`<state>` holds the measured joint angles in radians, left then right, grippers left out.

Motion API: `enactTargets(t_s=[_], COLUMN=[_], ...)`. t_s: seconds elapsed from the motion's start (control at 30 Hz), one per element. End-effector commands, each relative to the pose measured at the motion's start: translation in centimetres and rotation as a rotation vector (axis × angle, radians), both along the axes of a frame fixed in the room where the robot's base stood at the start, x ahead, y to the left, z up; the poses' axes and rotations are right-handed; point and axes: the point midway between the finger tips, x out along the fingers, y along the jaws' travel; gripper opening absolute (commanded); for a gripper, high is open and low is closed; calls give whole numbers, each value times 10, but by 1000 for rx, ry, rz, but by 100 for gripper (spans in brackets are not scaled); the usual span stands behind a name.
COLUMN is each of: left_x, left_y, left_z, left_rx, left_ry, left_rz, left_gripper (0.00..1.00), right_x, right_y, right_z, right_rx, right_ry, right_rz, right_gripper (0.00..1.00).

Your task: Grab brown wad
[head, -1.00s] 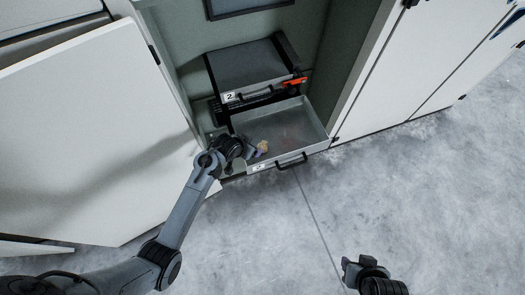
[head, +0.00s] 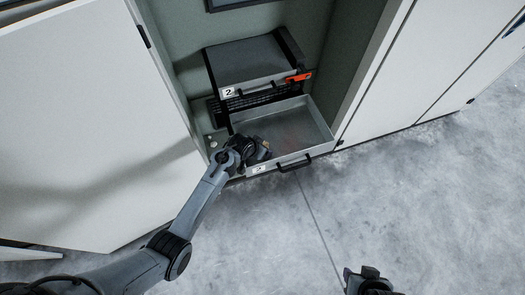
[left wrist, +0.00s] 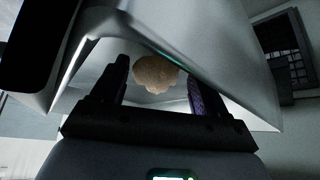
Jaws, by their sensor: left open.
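The brown wad (left wrist: 157,73) is a lumpy tan ball in the left wrist view, lying in the open drawer. My left gripper (left wrist: 155,85) is open, with one finger on each side of the wad in that view; I cannot tell whether they touch it. In the head view my left gripper (head: 262,150) is at the left part of the open lower drawer (head: 312,118), and it largely hides the wad. My right gripper (head: 362,275) is at the bottom edge over the floor, far from the drawer, and its jaws are unclear.
The open drawer has a black handle (head: 293,162). An open white door (head: 90,120) stands at left. The grey floor (head: 410,200) is clear.

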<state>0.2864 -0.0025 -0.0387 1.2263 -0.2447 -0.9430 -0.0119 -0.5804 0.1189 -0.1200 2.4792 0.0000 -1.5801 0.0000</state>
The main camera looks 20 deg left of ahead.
Motion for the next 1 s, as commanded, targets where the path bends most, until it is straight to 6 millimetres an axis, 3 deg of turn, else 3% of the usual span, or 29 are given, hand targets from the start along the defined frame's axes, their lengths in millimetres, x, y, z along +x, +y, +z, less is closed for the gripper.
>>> enactTargets(t_s=[0.33, 0.7, 1.0], left_x=[3, 3, 3], left_y=[-1, -1, -1], left_z=[-3, -4, -3], left_rx=[-1, 0, 1], left_ry=[-2, -1, -1], left_rz=[0, 0, 1], left_gripper=[74, 17, 14], right_x=[0, 0, 0], right_y=[0, 0, 0], right_z=[-3, -3, -3], right_rx=[-2, -2, -2], right_ry=[0, -1, -1], right_rz=[1, 1, 1], right_gripper=[43, 43, 43])
